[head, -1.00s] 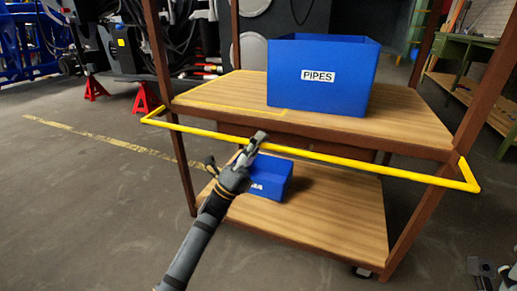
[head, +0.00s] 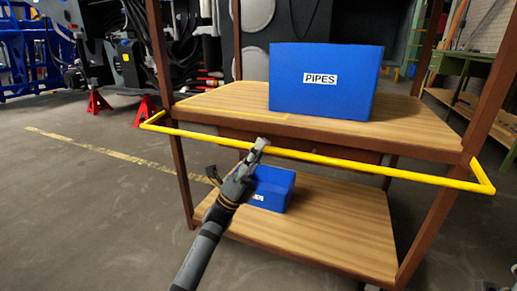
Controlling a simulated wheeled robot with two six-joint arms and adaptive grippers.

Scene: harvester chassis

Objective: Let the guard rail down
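The yellow guard rail (head: 330,160) runs across the front of the cart, just below the upper shelf's front edge. Its ends bend back to the brown posts, and it stands out from the cart. My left gripper (head: 238,158) is in front of the rail, a little left of its middle. Its fingers look spread, with one overlapping the rail in the picture; I cannot tell whether it touches. Only slivers of what looks like my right gripper (head: 489,286) show at the bottom right corner, so its fingers are hidden.
A blue bin marked PIPES (head: 323,82) stands on the upper wooden shelf (head: 415,125). A smaller blue box (head: 272,188) sits on the lower shelf (head: 335,232), partly behind my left gripper. A green bench (head: 470,55) stands at right.

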